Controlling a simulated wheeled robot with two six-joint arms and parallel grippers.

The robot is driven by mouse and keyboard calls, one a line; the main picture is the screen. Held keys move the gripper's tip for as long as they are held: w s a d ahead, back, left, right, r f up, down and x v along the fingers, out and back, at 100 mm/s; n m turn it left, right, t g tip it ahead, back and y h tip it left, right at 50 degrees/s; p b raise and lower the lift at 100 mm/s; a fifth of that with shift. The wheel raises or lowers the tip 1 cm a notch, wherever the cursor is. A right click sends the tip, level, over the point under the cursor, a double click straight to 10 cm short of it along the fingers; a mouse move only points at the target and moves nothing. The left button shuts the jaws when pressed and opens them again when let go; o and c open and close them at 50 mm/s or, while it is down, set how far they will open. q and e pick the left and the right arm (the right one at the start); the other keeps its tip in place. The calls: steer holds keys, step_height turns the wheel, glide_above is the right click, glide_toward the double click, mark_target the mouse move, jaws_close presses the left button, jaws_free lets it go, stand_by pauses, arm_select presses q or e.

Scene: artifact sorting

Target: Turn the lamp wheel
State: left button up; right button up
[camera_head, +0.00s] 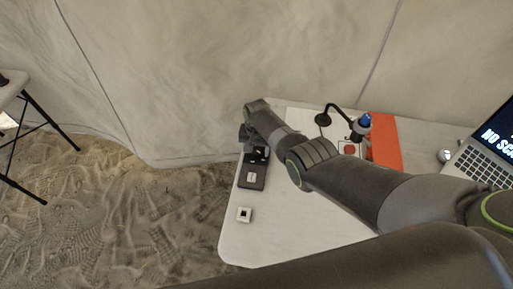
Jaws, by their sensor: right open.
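My right arm reaches in from the lower right over the white table. My right gripper (255,152) is open at the table's far left corner, over or beside a small black device (252,177) with a pale label. The gripper hides the device's far end, and I cannot tell whether they touch. A black lamp with a curved neck (341,108) stands farther right, near a blue-topped object (364,121). I cannot make out a wheel clearly on the lamp or the device. My left gripper is not in view.
A small white square piece with a dark centre (244,214) lies near the white table's (239,245) left edge. An orange mat (384,143) and a laptop (484,160) are to the right. Another small table (13,88) stands far left. Sandy ground lies between.

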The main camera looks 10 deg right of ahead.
mark_target(256, 151)
step_height(256, 151, up, 7)
steer(key=p, duration=0.2)
steer(key=shift+f+p, duration=0.15)
steer(key=shift+p, duration=0.25)
step_height(256, 151, up, 11)
steer(key=shift+f, duration=0.15)
steer(key=shift+f, duration=0.1)
stand_by(0.3)
